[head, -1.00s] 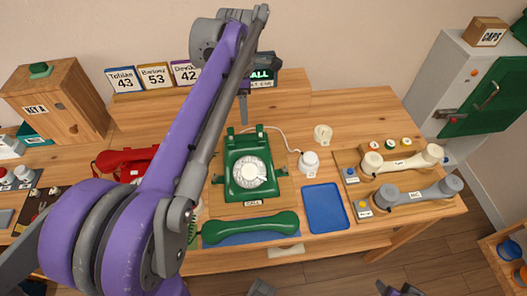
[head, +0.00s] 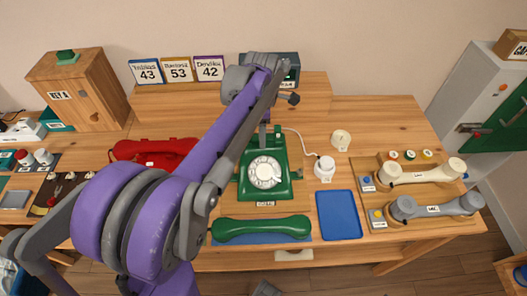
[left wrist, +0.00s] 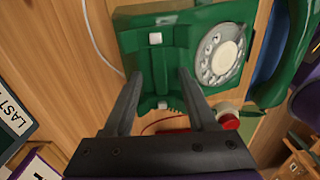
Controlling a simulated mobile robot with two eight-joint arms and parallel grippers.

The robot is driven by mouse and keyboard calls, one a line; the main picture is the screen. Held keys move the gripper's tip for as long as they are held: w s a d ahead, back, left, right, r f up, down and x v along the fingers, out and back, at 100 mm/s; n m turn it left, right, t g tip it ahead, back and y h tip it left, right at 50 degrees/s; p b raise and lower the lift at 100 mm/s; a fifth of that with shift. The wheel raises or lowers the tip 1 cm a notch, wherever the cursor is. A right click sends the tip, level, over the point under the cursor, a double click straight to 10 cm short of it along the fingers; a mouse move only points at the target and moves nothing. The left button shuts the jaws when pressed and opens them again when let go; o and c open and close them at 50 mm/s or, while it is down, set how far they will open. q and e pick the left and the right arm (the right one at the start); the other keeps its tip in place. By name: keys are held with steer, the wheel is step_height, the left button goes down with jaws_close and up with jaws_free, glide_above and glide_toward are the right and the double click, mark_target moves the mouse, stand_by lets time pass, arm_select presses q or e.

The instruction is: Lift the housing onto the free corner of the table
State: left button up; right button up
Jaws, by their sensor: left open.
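The housing is the green dial phone body (head: 266,184) with a white dial, standing on a wooden board at the middle of the table (head: 335,262). In the left wrist view the housing (left wrist: 160,45) fills the upper middle, its dial to the right. My left gripper (left wrist: 160,76) is open, its two fingers spread over the back part of the housing with nothing held. In the head view the left gripper (head: 264,132) hangs at the housing's back edge, partly covered by my own arm. I cannot tell whether the fingers touch it. My right gripper is not in view.
A green handset (head: 261,229) lies in front of the housing. A white cylinder-like part (head: 324,168) with a cord and an empty blue tray (head: 339,215) are to its right. Cream (head: 420,173) and grey (head: 436,206) handsets lie further right. The back right of the table (head: 380,118) is bare.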

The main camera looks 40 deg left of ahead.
arm_select(q)
jaws_close()
stand_by(1.3)
